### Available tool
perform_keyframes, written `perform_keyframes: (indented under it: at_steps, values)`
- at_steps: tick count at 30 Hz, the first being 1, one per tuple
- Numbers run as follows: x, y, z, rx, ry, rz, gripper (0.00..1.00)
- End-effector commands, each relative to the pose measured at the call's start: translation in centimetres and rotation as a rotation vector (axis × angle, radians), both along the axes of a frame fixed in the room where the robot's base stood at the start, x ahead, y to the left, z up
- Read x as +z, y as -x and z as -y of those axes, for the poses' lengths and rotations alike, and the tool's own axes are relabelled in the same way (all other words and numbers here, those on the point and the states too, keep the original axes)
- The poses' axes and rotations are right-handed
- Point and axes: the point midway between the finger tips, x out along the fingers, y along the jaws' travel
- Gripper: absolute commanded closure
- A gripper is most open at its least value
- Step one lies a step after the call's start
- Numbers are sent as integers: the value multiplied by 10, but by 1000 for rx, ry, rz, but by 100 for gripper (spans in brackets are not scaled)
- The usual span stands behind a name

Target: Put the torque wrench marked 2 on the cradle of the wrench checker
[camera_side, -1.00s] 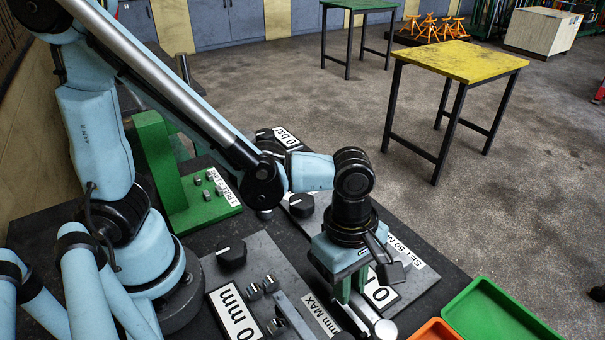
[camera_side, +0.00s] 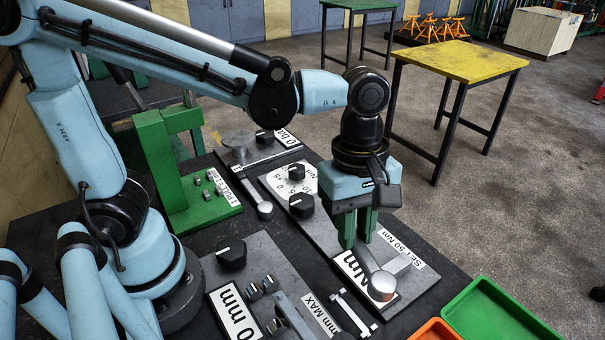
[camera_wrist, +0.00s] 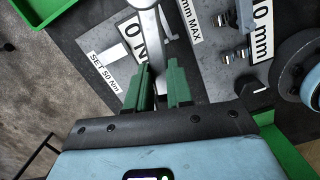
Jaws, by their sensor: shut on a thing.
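A torque wrench (camera_side: 370,265), a grey bar with a round end, hangs from my gripper (camera_side: 359,231). The wrench is over the grey checker plate (camera_side: 330,238) with "SET 50 Nm" and "Nm" labels. A grey block (camera_side: 398,262) beside the wrench may be the cradle; the fingers and wrench partly hide this area.
A pale metal bracket (camera_side: 352,312) stands near the front, beside a "mm MAX" label. A plate with a black knob (camera_side: 231,254) and nuts lies left. A green stand (camera_side: 160,165) is behind it. Green (camera_side: 500,315) and orange (camera_side: 436,330) trays are front right.

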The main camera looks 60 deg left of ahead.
Motion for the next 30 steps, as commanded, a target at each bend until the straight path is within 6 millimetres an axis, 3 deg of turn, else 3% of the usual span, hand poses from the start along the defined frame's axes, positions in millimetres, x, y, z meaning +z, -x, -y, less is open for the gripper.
perform_keyframes:
  at_steps: [15, 30]
  values:
    - [28, -42, -76, -633, 1, -2, 100]
    - [53, -58, -150, -1208, -1, -1, 100]
